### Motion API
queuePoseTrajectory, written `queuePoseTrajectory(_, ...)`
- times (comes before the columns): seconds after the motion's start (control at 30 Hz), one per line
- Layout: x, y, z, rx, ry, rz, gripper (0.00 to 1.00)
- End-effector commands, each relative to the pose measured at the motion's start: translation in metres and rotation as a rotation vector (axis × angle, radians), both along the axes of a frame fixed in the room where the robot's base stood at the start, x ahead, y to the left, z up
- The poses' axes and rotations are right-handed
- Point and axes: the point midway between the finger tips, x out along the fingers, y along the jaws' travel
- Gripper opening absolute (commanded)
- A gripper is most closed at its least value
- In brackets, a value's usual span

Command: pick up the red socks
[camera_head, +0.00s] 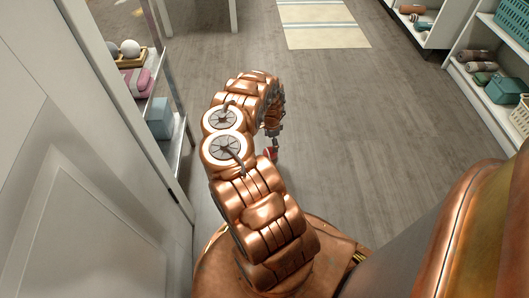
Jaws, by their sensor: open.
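My copper-coloured arm curves up from my base, and its end points down. My gripper (275,138) is small in view and partly hidden by my own arm. It is open. A small red patch (270,153) shows just below my gripper, beside the arm link; it may be the red socks, but it is too small and too hidden to be sure. I cannot tell whether my gripper touches it.
A white door or panel (75,200) stands close on the left, beside a shelf with folded towels (137,80) and a grey-blue box (159,118). White shelves with rolled items and teal baskets (506,90) are at the right. A striped rug (322,24) lies ahead; the wood floor (385,130) is clear.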

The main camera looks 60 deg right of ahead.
Motion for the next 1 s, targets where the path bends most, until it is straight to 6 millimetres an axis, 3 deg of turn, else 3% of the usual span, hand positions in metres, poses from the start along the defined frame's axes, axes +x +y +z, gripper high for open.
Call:
queuePoseTrajectory(0.1,-0.001,0.0,-0.015,0.0,0.002,0.002,0.94)
queuePoseTrajectory(0.37,0.0,0.002,-0.031,0.002,0.0,0.001,0.94)
queuePoseTrajectory(0.67,-0.001,0.005,-0.069,0.003,0.001,0.002,0.94)
queuePoseTrajectory(0.93,0.001,0.005,-0.071,0.002,-0.001,0.003,0.94)
queuePoseTrajectory(1.0,0.001,0.005,-0.071,0.002,-0.001,0.003,0.89)
